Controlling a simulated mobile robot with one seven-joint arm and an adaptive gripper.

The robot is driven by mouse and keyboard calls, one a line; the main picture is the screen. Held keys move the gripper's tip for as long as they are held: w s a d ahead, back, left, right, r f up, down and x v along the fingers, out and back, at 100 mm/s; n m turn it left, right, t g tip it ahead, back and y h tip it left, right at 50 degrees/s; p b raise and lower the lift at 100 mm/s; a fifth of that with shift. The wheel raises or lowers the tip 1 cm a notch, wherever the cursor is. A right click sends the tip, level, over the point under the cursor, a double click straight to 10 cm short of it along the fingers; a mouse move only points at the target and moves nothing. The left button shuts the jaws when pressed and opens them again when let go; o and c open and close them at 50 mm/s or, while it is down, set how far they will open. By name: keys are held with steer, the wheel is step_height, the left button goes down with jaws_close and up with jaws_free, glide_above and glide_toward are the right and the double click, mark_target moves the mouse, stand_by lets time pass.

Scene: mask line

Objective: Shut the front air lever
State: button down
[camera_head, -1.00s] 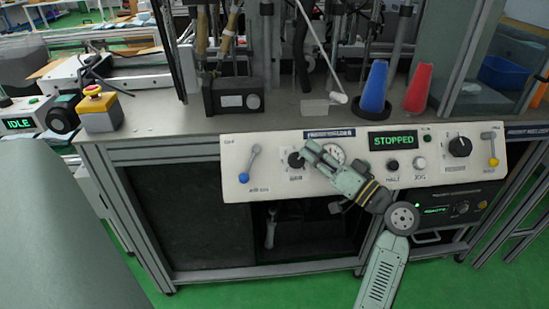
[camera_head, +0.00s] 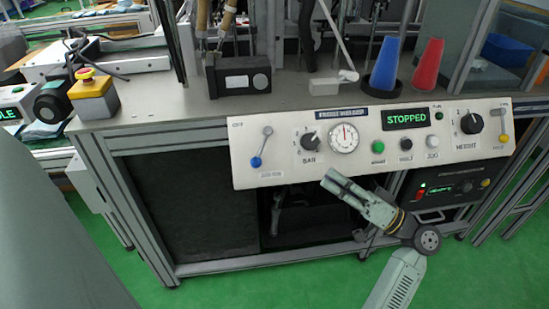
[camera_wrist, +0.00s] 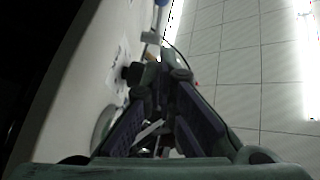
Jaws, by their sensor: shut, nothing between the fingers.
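The front air lever (camera_head: 261,147) is at the left end of the white control panel (camera_head: 290,178). It is a thin grey arm with a blue knob, hanging down and a little left from its pivot. My gripper (camera_head: 329,179) is in front of the panel's lower edge, below and right of the lever, pointing up-left and apart from it. Its fingers are shut and empty. In the wrist view my gripper (camera_wrist: 164,77) points along the panel, and what looks like the lever's blue knob (camera_wrist: 162,3) shows at the top edge.
The black BAR knob (camera_head: 309,140) and the round gauge (camera_head: 344,138) lie just right of the lever. A second lever with a yellow knob (camera_head: 503,138) is at the panel's right end. The space below and left of the air lever is clear.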

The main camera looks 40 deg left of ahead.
mark_target(279, 160)
steer(key=p+x, duration=0.3)
steer(key=x, duration=0.6)
steer(key=shift+a+r, duration=0.15)
steer(key=shift+r, duration=0.05)
steer(key=s+a, duration=0.1)
steer(key=s+a+p, duration=0.1)
steer(key=shift+s+a+f, duration=0.1)
steer(key=shift+a+f, duration=0.2)
steer(key=shift+a, duration=0.1)
steer(key=shift+s+a+f+p, duration=0.2)
steer(key=shift+s+a+p, duration=0.15)
